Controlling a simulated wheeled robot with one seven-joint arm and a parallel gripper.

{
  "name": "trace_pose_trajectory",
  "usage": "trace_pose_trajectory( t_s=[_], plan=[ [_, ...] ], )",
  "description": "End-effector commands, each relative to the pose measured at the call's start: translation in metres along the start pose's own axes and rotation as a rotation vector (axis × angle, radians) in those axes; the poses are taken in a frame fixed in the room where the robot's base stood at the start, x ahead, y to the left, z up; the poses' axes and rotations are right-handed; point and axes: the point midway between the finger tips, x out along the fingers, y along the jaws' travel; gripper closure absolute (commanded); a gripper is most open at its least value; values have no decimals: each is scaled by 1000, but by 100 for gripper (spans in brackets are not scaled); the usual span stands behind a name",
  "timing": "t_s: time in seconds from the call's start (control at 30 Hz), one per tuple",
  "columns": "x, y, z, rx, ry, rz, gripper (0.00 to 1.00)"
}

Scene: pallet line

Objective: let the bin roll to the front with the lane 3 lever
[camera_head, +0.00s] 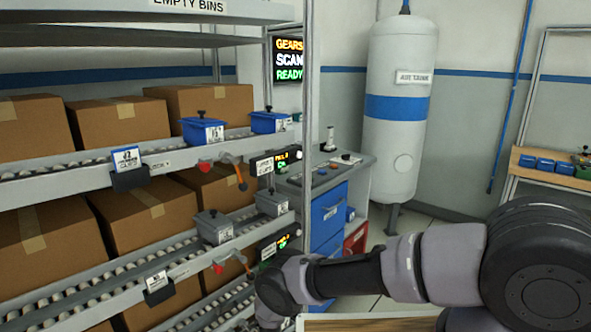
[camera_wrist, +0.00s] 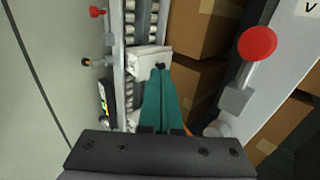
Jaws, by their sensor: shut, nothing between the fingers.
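In the wrist view my gripper (camera_wrist: 160,72) is shut and empty, its teal fingers pointing at a pale bin (camera_wrist: 150,62) on rollers; I cannot tell whether they touch. A large red knob (camera_wrist: 258,43) is to the right, and a bit of orange shows beside the fingers. In the head view, a lower lever (camera_head: 240,258) and red knob (camera_head: 218,268) sit on the lower rack edge, just above my wrist. An upper lever with an orange handle (camera_head: 238,172) is above. Grey bins (camera_head: 214,226) stand on the lower rollers. Lane numbers are too small to read surely; my fingertips are hidden here.
Blue bins (camera_head: 203,131) stand on the upper rollers. Cardboard boxes (camera_head: 120,121) fill the rack behind. A rack post (camera_head: 306,120) stands beside a control desk (camera_head: 325,172). A white air tank (camera_head: 399,110) is at the back. Open floor (camera_head: 415,222) shows right of the desk.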

Motion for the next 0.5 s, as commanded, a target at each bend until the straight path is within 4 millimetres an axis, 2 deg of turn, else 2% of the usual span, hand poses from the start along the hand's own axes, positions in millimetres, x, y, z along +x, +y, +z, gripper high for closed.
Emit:
trace_pose_trajectory(
  t_s=[0.5],
  plan=[
    [0, 0, -22, 2, 2, 0, 100]
  ],
)
